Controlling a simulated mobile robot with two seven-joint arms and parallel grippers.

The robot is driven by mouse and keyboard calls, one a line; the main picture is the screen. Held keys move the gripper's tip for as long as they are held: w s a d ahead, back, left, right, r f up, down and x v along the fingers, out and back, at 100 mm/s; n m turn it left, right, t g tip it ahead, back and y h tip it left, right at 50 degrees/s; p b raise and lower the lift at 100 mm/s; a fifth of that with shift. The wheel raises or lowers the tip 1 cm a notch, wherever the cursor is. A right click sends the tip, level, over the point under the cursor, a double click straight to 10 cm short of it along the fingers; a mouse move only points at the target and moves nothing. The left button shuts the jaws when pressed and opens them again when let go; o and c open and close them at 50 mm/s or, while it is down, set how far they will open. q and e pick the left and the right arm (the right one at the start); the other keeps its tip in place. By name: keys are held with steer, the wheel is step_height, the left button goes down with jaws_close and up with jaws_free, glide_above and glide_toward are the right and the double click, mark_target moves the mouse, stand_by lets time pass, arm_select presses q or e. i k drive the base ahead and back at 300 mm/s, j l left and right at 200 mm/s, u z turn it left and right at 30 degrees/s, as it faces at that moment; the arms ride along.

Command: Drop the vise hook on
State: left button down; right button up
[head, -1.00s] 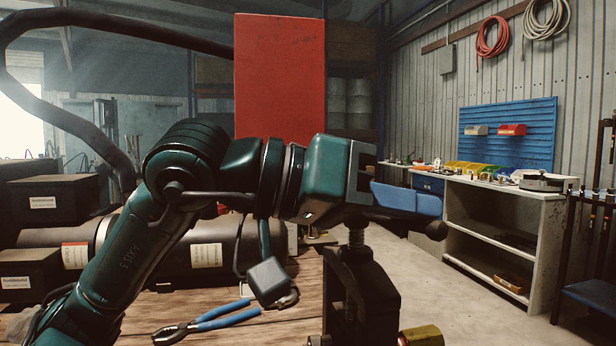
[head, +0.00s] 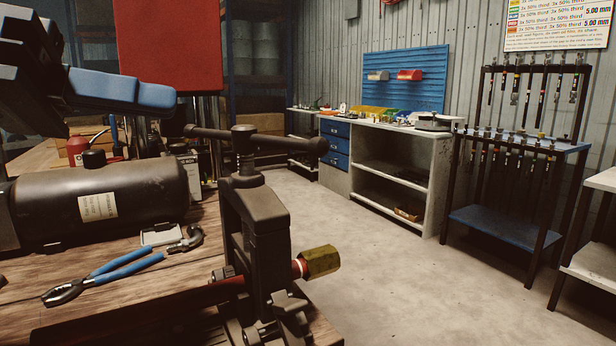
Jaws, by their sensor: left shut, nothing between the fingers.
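The dark vise (head: 262,235) stands upright at the bench's front corner, with its T-handle (head: 250,138) on top of a threaded screw. A dark red hose (head: 215,292) with a brass hex fitting (head: 320,262) passes through it. I cannot clearly make out the vise hook or whether it is latched; the dark metal parts low on the vise blend together. My left gripper (head: 160,97), with blue fingers, is at the upper left, shut and empty. In the picture it is left of the handle and apart from it. My right gripper is not in view.
Blue-handled pliers (head: 110,275) and another hand tool (head: 188,240) lie on the wooden bench (head: 120,310). A black cylindrical tank (head: 100,200) lies behind them. A red panel (head: 170,45) rises at the back. The concrete floor right of the vise is clear.

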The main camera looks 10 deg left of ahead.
mark_target(284, 306)
steer(key=k+l, duration=0.5)
steer(key=k, duration=0.15)
steer(key=k+l, duration=0.55)
steer(key=k, duration=0.1)
